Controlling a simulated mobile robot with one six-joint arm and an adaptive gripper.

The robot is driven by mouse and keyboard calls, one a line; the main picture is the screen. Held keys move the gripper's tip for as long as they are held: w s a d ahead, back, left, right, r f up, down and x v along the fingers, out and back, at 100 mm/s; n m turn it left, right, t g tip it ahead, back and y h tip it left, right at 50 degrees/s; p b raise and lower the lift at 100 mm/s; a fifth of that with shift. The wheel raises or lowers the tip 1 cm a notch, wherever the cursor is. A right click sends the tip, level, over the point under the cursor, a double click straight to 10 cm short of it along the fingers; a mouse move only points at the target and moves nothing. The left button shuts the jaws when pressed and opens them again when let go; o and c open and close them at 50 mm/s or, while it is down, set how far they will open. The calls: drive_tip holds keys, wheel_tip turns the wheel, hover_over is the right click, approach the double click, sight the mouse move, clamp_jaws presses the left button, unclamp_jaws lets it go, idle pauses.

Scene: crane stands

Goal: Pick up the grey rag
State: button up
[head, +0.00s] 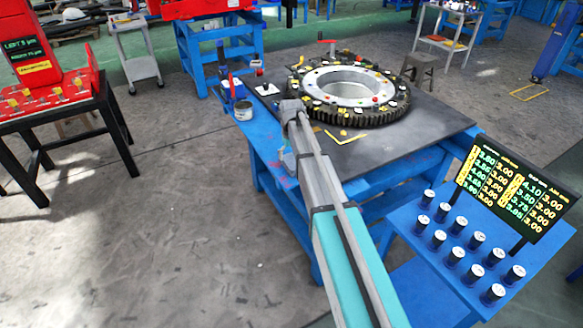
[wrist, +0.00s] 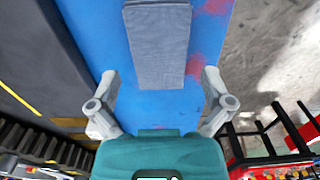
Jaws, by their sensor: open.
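The grey rag (wrist: 158,45) shows in the wrist view as a flat, folded strip on a blue surface (wrist: 108,25) with pinkish-red stains. It lies at the top middle, its lower end between my two fingertips in the picture. My gripper (wrist: 161,76) is open, one finger on each side, with nothing held. I cannot tell how high it is above the rag. In the head view my arm reaches to the left edge of the blue workbench (head: 262,143). I cannot make out the rag or the fingers clearly there.
A large black toothed ring (head: 372,112) with small coloured parts lies on the bench's dark top. A tin (head: 243,111) stands at the bench's left corner. A blue stand (head: 415,240) with several dark cylinders and a display is at right.

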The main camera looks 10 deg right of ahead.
sight(291, 161)
drive_tip(key=shift+f+b, duration=1.5)
drive_tip(key=shift+f, duration=0.3)
drive_tip(key=c, duration=1.1)
drive_tip(key=shift+r, duration=0.15)
wheel_tip(291, 161, up, 3)
drive_tip(key=p, duration=0.2)
drive_tip(key=shift+f+p, duration=0.2)
drive_tip(key=shift+p, duration=0.2)
drive_tip(key=s+a+r+p, duration=0.4)
drive_tip(key=s+r+p, duration=0.6)
drive_tip(key=s, duration=0.3)
drive_tip(key=shift+s+a, duration=0.15)
drive_tip(key=shift+s, duration=0.1)
